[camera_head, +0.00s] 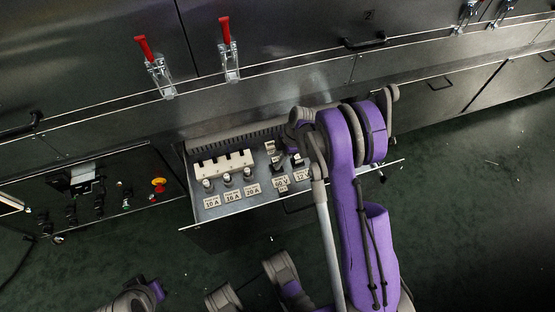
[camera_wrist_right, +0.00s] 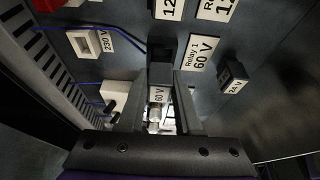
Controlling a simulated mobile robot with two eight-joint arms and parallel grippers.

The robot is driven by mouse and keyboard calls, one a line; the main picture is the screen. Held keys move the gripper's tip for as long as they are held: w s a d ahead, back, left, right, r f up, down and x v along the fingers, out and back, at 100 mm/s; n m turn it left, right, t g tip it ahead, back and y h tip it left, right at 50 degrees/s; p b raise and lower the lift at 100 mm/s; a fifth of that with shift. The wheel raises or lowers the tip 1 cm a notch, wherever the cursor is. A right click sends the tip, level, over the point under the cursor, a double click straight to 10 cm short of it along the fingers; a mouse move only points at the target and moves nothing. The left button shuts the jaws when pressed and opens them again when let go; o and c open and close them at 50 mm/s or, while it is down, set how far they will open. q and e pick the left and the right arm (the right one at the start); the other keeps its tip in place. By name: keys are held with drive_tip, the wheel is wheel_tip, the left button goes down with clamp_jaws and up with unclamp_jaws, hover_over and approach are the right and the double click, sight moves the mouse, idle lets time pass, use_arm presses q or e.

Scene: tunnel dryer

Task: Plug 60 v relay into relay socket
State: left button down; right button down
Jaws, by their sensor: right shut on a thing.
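Just beyond the fingertips is the dark relay socket (camera_wrist_right: 159,52), beside the plate "Relay 1 60 V" (camera_wrist_right: 195,54). The relay's lower end is hidden, so I cannot tell whether it touches the socket. In the head view my right gripper (camera_head: 281,162) is over the right part of the open drawer (camera_head: 229,208), and the relay is too small to make out.
A white fuse block (camera_head: 222,163) with several fuses is in the drawer's left part. Red-handled clamps (camera_head: 228,48) stand above. Green floor lies in front.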

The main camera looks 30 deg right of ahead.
drive_tip(key=shift+f+b, duration=0.65)
drive_tip(key=shift+f, duration=0.35)
drive_tip(key=c, duration=0.5)
unclamp_jaws()
drive_tip(key=shift+r, duration=0.1)
drive_tip(key=p+v, duration=0.3)
drive_tip(key=v, duration=0.7)
drive_tip(key=shift+d+r, duration=0.2)
drive_tip(key=shift+r, duration=0.05)
